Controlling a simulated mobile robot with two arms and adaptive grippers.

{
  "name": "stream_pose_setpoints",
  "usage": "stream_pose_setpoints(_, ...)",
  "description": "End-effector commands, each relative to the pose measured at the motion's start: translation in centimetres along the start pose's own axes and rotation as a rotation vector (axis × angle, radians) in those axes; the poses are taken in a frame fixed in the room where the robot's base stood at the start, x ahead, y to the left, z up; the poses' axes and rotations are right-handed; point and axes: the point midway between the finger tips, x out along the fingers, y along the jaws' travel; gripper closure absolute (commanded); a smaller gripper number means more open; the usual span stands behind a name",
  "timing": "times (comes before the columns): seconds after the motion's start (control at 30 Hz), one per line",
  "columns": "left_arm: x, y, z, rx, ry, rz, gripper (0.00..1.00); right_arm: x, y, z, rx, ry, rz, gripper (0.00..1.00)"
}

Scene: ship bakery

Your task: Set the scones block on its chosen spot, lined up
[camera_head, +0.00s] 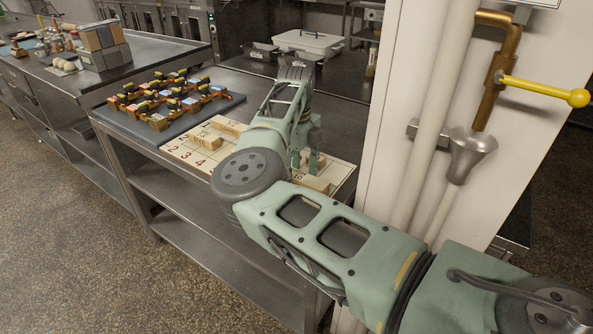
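A pale board with red numbers (183,154) lies on the steel table. Light wooden blocks lie on it: one (228,126) at its far left part, another (205,140) just nearer, and one (314,184) by the number 10 near the right end. Lettering on the blocks is too small to read, so I cannot tell which is the scones block. My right gripper (306,163) points down over the right part of the board, just behind the block by the 10. Its own arm hides much of the board, and whether its fingers hold anything is unclear. My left gripper is out of view.
A dark grey mat (226,101) with several orange, black and yellow pieces lies left of the board. A wall with pipes (432,120) and a yellow-handled valve (545,91) stands close on the right.

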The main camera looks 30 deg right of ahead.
Motion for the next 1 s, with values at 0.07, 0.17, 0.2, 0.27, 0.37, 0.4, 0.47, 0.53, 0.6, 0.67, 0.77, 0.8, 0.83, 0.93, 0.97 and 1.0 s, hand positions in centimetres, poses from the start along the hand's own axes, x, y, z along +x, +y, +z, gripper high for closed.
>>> stream_pose_setpoints(0.07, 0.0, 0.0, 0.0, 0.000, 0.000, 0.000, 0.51, 0.0, 0.0, 0.0, 0.000, 0.000, 0.000, 0.50)
stream_pose_setpoints(0.17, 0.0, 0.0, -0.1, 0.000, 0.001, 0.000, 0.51, -0.1, 0.0, 0.0, 0.000, 0.000, 0.000, 0.50)
stream_pose_setpoints(0.2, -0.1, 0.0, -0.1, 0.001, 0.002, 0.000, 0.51, -0.2, 0.0, 0.0, 0.000, 0.000, 0.000, 0.50)
stream_pose_setpoints(0.27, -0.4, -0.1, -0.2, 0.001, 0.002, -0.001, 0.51, -0.6, 0.0, 0.0, 0.000, -0.001, -0.001, 0.50)
stream_pose_setpoints(0.37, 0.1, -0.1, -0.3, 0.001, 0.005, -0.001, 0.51, -1.6, -0.1, 0.1, 0.000, -0.003, -0.003, 0.50)
stream_pose_setpoints(0.4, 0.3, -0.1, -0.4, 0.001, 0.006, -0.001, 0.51, -2.3, -0.1, 0.1, 0.000, -0.004, -0.003, 0.50)
stream_pose_setpoints(0.47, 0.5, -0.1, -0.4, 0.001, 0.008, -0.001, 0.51, -3.5, -0.1, 0.1, 0.000, -0.004, -0.004, 0.50)
stream_pose_setpoints(0.53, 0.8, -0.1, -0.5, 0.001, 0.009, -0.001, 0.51, -5.1, -0.1, 0.1, 0.000, -0.005, -0.003, 0.50)
stream_pose_setpoints(0.6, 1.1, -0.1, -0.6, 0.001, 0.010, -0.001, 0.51, -6.7, -0.1, 0.1, 0.000, -0.004, -0.003, 0.50)
stream_pose_setpoints(0.67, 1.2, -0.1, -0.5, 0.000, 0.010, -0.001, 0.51, -7.9, -0.1, 0.1, 0.000, -0.004, -0.003, 0.50)
stream_pose_setpoints(0.77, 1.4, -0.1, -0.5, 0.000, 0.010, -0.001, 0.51, -9.8, -0.1, 0.0, 0.000, -0.003, -0.002, 0.50)
stream_pose_setpoints(0.8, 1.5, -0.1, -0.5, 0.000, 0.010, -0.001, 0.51, -10.4, -0.1, 0.0, 0.001, -0.003, -0.002, 0.50)
stream_pose_setpoints(0.83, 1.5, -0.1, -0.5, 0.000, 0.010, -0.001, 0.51, -10.8, -0.1, 0.0, 0.001, -0.003, -0.002, 0.50)
stream_pose_setpoints(0.93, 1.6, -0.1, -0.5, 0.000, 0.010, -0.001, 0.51, -11.8, -0.1, 0.0, 0.000, -0.001, -0.001, 0.50)
stream_pose_setpoints(0.97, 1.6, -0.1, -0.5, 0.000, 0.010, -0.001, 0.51, -12.0, -0.1, 0.0, 0.000, -0.001, -0.001, 0.50)
stream_pose_setpoints(1.0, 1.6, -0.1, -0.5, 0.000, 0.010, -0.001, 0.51, -12.2, 0.0, 0.0, 0.001, 0.000, -0.001, 0.50)
